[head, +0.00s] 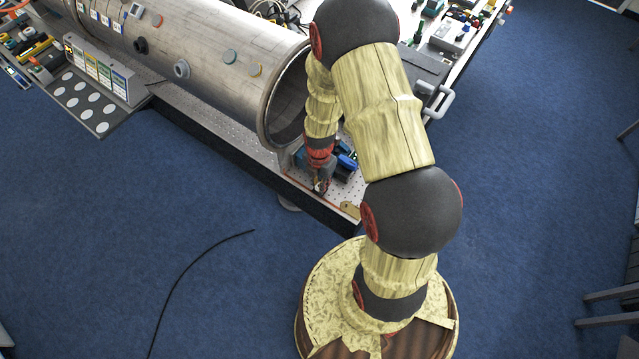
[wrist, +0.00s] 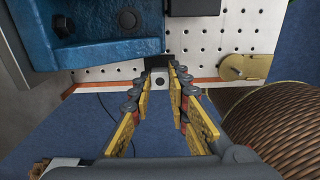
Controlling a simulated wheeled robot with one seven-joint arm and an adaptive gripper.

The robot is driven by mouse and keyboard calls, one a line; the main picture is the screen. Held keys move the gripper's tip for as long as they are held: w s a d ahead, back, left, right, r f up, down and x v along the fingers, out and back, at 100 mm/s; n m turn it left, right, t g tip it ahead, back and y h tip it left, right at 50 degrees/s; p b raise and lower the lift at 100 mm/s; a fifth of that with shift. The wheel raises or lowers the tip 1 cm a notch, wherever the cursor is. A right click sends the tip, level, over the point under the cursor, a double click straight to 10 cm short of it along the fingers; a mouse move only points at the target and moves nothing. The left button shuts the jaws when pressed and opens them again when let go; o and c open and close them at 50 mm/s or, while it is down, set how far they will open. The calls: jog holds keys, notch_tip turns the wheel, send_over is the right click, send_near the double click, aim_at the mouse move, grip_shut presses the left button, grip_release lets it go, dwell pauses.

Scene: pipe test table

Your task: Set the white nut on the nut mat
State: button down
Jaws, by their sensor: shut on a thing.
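My gripper (head: 320,187) is low over the near corner of the perforated bench top in the head view. In the wrist view its yellow fingers (wrist: 160,78) are closed in on a small whitish piece with a dark round hole, which looks like the white nut (wrist: 160,82). The nut cannot be made out in the head view. A dark block shows just beyond the fingertips. I cannot pick out the nut mat with certainty in either view.
A blue vise (wrist: 95,38) stands close by at upper left in the wrist view. A brass plate (wrist: 246,67) lies at the bench edge. A large steel pipe (head: 215,60) runs along the bench. A panel with white discs (head: 88,100) is at far left.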

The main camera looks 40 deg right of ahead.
jog(key=shift+f, duration=0.5)
jog(key=shift+f, duration=0.1)
jog(key=c, duration=1.7)
grip_release()
